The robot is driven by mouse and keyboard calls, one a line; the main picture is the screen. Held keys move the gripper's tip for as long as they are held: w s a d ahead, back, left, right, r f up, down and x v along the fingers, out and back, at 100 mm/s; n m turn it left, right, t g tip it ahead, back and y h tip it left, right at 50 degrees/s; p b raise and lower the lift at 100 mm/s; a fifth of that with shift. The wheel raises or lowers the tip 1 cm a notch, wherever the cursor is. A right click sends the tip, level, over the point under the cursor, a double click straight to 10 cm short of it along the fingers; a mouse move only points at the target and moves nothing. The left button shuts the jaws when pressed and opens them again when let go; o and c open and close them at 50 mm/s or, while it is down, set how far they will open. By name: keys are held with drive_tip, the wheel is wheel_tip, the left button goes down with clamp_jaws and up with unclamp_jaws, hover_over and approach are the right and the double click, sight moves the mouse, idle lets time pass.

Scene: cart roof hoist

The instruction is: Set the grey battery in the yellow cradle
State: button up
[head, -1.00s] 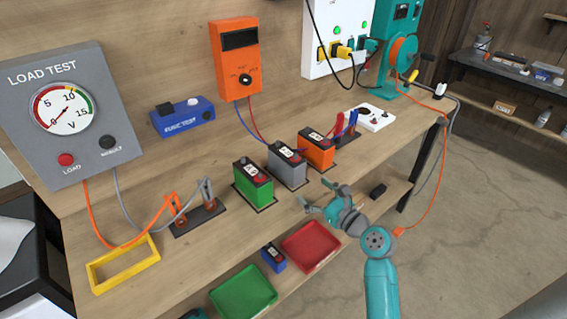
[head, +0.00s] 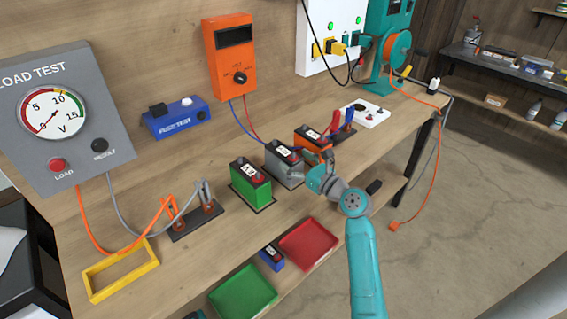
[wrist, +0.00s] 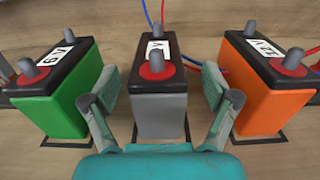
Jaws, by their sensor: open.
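The grey battery (head: 283,166) stands upright on the bench between a green battery (head: 250,186) and an orange battery (head: 312,142). It also shows in the middle of the wrist view (wrist: 160,107), with a black top and red-ringed terminal. My gripper (wrist: 160,104) is open, with one finger on each side of the grey battery's near part; whether the fingers touch it I cannot tell. In the head view my gripper (head: 316,174) partly hides the orange battery. The yellow cradle (head: 121,270), an empty rectangular frame, lies at the bench's front left.
A load tester (head: 62,125) stands at left, its leads running to a clip stand (head: 192,222). Red (head: 308,244) and green (head: 243,291) trays and a small blue battery (head: 272,257) are on the lower shelf.

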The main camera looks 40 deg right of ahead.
sight(286, 152)
drive_tip(key=w, duration=0.4)
drive_tip(key=shift+w+a+f, duration=0.1)
drive_tip(key=shift+a+f, duration=0.05)
drive_tip(key=c, duration=1.6)
clamp_jaws()
drive_tip(key=shift+r, duration=5.15)
